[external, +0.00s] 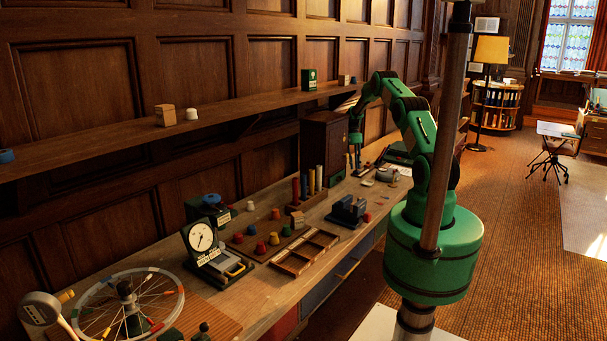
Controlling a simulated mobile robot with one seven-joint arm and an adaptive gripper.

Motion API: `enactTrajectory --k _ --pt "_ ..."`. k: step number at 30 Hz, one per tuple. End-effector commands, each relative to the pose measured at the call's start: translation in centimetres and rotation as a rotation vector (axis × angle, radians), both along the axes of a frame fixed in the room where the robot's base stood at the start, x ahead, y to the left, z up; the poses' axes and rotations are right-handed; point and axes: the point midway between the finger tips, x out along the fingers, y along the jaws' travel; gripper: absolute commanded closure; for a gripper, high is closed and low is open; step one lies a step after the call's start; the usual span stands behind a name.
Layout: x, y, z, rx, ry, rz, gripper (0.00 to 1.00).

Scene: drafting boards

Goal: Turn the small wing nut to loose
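My arm is green and black and reaches over the far part of the long wooden workbench (262,296). My gripper (354,166) points down beside a dark wooden cabinet (322,148), above the bench. It is small and dark here, and I cannot tell whether its fingers are open or shut, or whether they touch anything. I cannot make out the small wing nut or its loose mark in this view.
A dial gauge (200,238), a spoked wheel (92,310), a compartment tray (291,262), coloured thimble-like pieces and upright rods (311,182) crowd the bench. A dark blue block fixture (347,210) stands near the front edge. A wall shelf (100,146) runs above.

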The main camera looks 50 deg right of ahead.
Motion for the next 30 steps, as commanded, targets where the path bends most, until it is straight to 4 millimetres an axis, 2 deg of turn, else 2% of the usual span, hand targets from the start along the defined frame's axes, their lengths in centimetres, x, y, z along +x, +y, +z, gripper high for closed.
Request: enactTrajectory --k 6,11,24,30 --pt "-0.1 -0.1 0.0 0.001 0.003 -0.001 0.73" --pt "0.1 -0.4 0.8 0.0 0.002 -0.001 0.73" --pt "1.6 -1.8 5.6 0.0 0.0 -0.001 0.73" --pt "1.9 -2.0 6.8 0.0 0.0 -0.001 0.73"
